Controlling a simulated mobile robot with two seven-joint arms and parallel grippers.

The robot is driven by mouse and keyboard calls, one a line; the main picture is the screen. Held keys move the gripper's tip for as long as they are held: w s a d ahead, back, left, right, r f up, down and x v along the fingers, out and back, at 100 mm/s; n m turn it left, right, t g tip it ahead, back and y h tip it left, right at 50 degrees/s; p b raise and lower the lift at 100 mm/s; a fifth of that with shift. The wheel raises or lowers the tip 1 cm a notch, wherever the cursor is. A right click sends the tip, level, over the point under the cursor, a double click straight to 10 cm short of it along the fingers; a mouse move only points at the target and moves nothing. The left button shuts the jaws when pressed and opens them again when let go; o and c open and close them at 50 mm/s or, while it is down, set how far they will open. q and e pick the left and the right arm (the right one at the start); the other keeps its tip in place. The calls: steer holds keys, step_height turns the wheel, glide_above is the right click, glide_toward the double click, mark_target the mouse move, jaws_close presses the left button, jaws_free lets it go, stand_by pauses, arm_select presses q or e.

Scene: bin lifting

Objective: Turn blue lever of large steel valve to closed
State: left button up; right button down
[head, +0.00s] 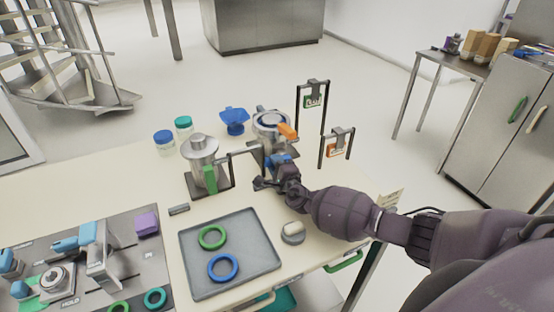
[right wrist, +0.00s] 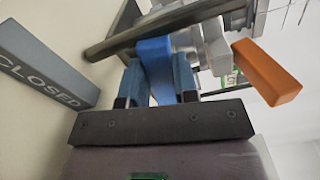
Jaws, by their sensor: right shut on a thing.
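The blue lever (right wrist: 155,62) hangs down from a dark pipe in the right wrist view. It sits between the two blue fingers of my right gripper (right wrist: 160,82), which is shut on it. In the head view my right gripper (head: 279,165) is at the front of the steel valve assembly (head: 270,124), largely hiding the lever. An orange lever (right wrist: 266,72) sticks out to the right of the blue one and also shows in the head view (head: 287,131). A grey plate reading CLOSED (right wrist: 40,70) lies left of the fingers. My left gripper is not in view.
A steel vessel with a green handle (head: 202,160) stands left of the valve, joined by a pipe. A grey tray (head: 246,268) with green and blue rings lies in front. Two padlock stands (head: 337,147) (head: 312,100) are to the right. Blue and green lidded jars (head: 164,142) stand behind.

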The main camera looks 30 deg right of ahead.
steer(key=shift+f+n, duration=0.2)
steer(key=shift+n, duration=0.2)
steer(key=shift+f, duration=0.1)
steer(key=c, duration=0.9)
jaws_free()
